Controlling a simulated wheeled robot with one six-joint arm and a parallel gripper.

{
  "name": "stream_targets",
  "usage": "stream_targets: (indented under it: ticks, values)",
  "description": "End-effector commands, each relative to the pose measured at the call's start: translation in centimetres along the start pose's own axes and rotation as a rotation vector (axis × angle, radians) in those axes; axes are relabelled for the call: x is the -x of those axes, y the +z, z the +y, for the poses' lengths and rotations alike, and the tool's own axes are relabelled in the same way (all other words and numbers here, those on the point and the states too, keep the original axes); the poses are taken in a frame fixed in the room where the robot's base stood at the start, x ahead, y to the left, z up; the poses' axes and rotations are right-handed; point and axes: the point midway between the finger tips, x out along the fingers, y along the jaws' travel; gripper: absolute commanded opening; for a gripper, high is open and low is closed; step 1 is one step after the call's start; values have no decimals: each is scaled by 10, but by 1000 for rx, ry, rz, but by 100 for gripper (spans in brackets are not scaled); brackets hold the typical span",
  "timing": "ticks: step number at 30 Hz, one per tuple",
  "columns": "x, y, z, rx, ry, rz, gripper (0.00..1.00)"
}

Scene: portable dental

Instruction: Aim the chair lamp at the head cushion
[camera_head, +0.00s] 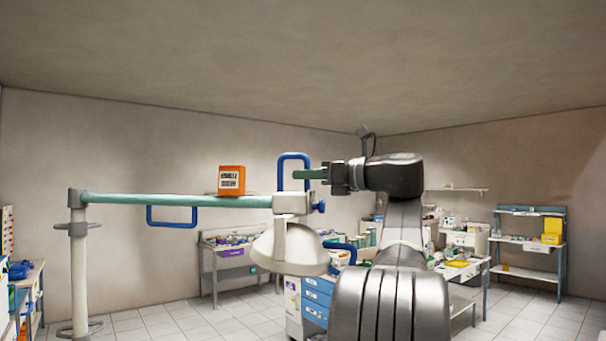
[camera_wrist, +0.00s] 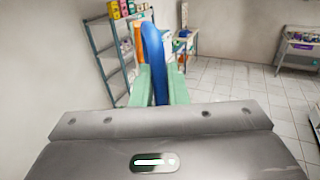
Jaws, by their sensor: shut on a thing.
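The chair lamp's white dome head (camera_head: 290,250) hangs facing down from the end of a horizontal green arm (camera_head: 180,200). A blue loop handle (camera_head: 293,156) stands up above the lamp's white joint block (camera_head: 293,203), which has a blue knob (camera_head: 320,207) on its right. My gripper (camera_head: 300,174) comes from the right with its green fingers shut on this upper loop. In the wrist view the blue handle (camera_wrist: 154,55) lies between the green fingers. Another blue handle (camera_head: 343,248) is at the lamp head's right side. The head cushion is not seen.
An orange box (camera_head: 231,180) sits above the lamp arm, which has a blue loop (camera_head: 172,224) below it and a white post (camera_head: 79,260) at the left. Benches and a blue-drawer cabinet (camera_head: 316,298) stand behind. Tiled floor shows at the lower left.

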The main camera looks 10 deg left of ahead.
Motion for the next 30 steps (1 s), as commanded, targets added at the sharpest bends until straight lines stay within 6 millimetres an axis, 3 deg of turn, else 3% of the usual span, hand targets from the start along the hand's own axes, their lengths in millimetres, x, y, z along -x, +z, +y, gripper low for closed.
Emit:
stream_targets:
  ticks: [6,15,30]
  values:
    - [-7,0,-30,1,0,-1,0]
    - [-17,0,-60,1,1,-1,0]
    - [-22,1,-76,1,0,-1,0]
